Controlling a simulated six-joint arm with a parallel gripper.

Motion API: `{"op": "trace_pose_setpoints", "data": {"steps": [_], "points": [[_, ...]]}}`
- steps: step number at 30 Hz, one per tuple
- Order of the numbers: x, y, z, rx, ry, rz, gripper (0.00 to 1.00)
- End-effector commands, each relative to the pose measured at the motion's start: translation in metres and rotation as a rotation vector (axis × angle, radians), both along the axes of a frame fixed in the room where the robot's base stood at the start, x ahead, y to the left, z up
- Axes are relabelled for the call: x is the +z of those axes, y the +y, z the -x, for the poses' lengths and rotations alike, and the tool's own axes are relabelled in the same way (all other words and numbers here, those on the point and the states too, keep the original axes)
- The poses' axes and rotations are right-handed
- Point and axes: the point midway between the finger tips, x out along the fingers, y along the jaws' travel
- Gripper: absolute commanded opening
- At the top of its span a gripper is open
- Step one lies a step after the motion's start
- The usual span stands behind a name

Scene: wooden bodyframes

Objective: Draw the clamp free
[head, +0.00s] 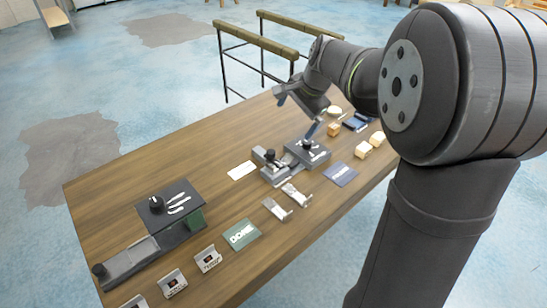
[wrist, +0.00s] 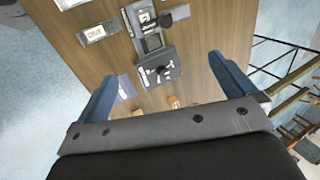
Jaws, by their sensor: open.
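My gripper (head: 298,115) is open and empty, with its two blue fingers spread wide in the wrist view (wrist: 161,68). In the head view it hangs above the far part of a dark grey fixture (head: 309,152) with black knobs and white marks. In the wrist view this fixture (wrist: 155,55) lies below and beyond the fingertips, and a knob shows between them. A second, larger dark fixture (head: 168,208) with a knob and a grey slide stands at the left. I cannot tell which part is the clamp.
Metal brackets (head: 277,208) lie in front of the middle fixture, and more (head: 172,283) lie near the left one. The table's back left is clear.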

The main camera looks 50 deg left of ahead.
Motion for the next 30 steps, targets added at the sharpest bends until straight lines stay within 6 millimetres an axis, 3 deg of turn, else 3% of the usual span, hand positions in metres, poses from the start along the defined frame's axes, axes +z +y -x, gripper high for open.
{"op": "trace_pose_setpoints", "data": {"steps": [6,14,21,26,30], "points": [[0.018,-0.007,0.000,0.000,-0.001,0.000,1.00],[0.018,-0.008,0.000,0.000,0.000,0.001,1.00],[0.018,-0.008,0.000,0.000,0.000,0.000,0.53],[0.016,-0.005,-0.003,-0.025,0.023,0.007,0.50],[0.006,0.010,-0.015,-0.163,0.135,0.040,0.50]]}}
